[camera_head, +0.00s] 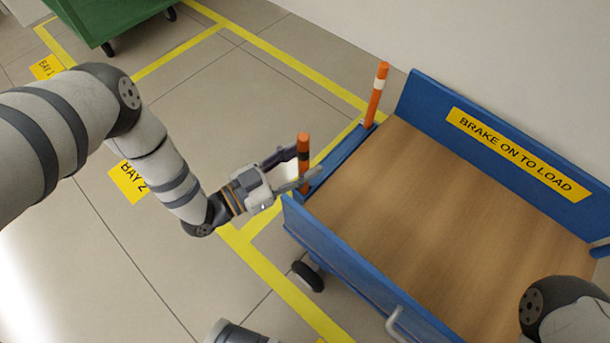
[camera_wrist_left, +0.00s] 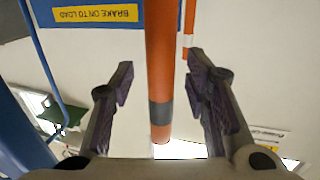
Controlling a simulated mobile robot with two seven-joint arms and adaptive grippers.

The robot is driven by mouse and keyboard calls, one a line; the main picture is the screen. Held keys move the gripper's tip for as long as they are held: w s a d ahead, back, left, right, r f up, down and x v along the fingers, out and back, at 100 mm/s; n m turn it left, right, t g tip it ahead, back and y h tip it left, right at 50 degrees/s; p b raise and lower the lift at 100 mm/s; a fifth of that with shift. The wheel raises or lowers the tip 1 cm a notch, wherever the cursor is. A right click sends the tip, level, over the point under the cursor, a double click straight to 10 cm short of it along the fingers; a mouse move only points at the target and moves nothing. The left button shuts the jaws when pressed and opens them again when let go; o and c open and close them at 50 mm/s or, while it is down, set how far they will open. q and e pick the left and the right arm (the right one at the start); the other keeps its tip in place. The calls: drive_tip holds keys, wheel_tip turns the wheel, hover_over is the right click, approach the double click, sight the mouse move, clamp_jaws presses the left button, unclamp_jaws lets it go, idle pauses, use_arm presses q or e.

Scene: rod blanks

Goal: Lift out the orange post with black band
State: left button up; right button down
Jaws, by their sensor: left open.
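The orange post with black band (camera_head: 303,178) stands upright at the left end of the blue trolley, near its front left corner. In the left wrist view the post (camera_wrist_left: 160,62) runs between the two spread fingers of my left gripper (camera_wrist_left: 160,75), with a visible gap on both sides. Its black band shows close to the palm side. The post's foot is hidden behind the trolley's edge and the gripper. My right gripper is out of view.
A second orange post with a white band (camera_head: 376,96) stands at the trolley's back left corner. The trolley (camera_head: 360,272) has an empty wooden deck and a tall blue back panel (camera_head: 425,103). A green cart (camera_head: 100,18) stands far left. Floor left of the trolley is clear.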

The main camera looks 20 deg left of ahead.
use_arm(q)
drive_tip(key=shift+w+d, duration=0.25)
drive_tip(key=shift+w, duration=0.15)
drive_tip(key=c, duration=1)
